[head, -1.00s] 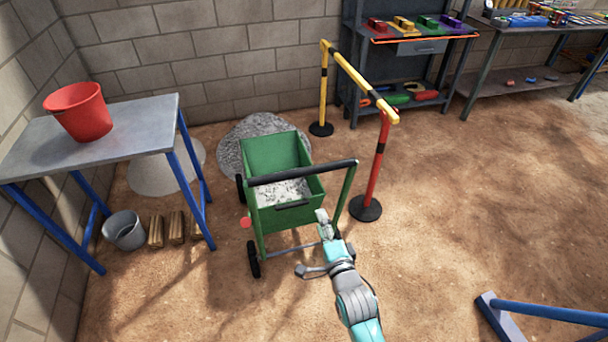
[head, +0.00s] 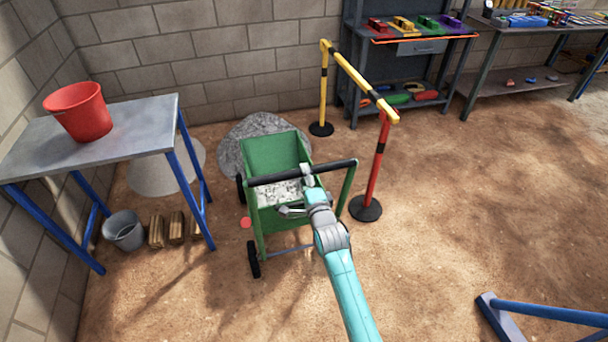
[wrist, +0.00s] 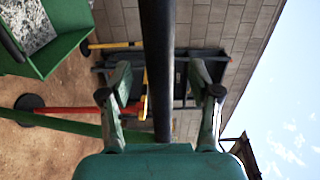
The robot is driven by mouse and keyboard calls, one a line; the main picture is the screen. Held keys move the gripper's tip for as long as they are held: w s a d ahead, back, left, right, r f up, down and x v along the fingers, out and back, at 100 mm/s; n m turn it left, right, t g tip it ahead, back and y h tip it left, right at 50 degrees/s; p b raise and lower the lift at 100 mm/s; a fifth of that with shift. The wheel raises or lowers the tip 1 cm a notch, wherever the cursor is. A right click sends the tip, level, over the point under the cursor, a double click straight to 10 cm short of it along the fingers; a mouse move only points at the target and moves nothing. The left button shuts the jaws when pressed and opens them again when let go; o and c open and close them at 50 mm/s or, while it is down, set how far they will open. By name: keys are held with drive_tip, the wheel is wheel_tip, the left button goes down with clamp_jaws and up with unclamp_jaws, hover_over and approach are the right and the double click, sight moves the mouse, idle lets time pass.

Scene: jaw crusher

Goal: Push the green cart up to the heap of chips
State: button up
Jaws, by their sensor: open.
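The green cart (head: 272,152) stands on its wheels in the middle of the head view, with grey chips (head: 280,192) inside. The grey heap of chips (head: 252,124) lies on the ground just behind the cart, partly hidden by it; whether they touch I cannot tell. My gripper (head: 305,174) is at the cart's black handle bar (head: 335,166). In the wrist view the bar (wrist: 158,60) runs between the two spread fingers of my gripper (wrist: 160,82), with gaps on both sides.
A table (head: 150,112) with a red bucket (head: 78,112) stands left of the cart; a grey bucket (head: 124,231) is below. A yellow and red barrier (head: 360,72) stands close on the right. A pale heap (head: 150,178) lies behind the table legs. Open ground lies right.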

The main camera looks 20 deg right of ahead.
drive_tip(key=shift+w, duration=1.35)
clamp_jaws()
